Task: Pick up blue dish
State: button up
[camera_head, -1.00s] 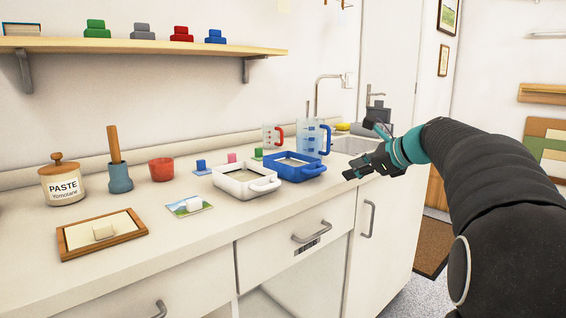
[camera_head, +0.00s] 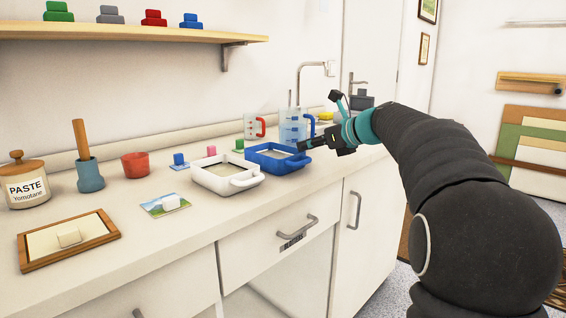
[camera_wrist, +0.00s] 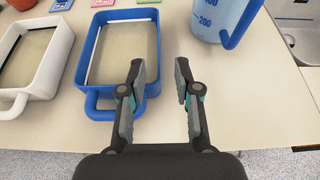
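The blue dish (camera_head: 262,155) is a rectangular tray with a loop handle on its near side and a pale sheet inside. It stands on the counter, right of a white dish of the same shape (camera_head: 212,184). In the wrist view the blue dish (camera_wrist: 150,60) is upper left of centre, with its handle (camera_wrist: 100,106) toward me. My gripper (camera_head: 305,146) is beside the dish's right end. In the wrist view my gripper (camera_wrist: 160,70) is open and empty, its left finger overlapping the dish's right near corner. I cannot tell whether they touch.
A blue-handled measuring jug (camera_wrist: 218,20) stands close on the right, before the sink (camera_wrist: 298,45). A red-handled jug (camera_head: 252,127) stands behind.

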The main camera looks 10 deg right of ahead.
aim_at(291, 148)
jog(key=shift+x, duration=3.6)
jog(key=shift+r, duration=0.1)
grip_shut()
jog(key=shift+r, duration=0.1)
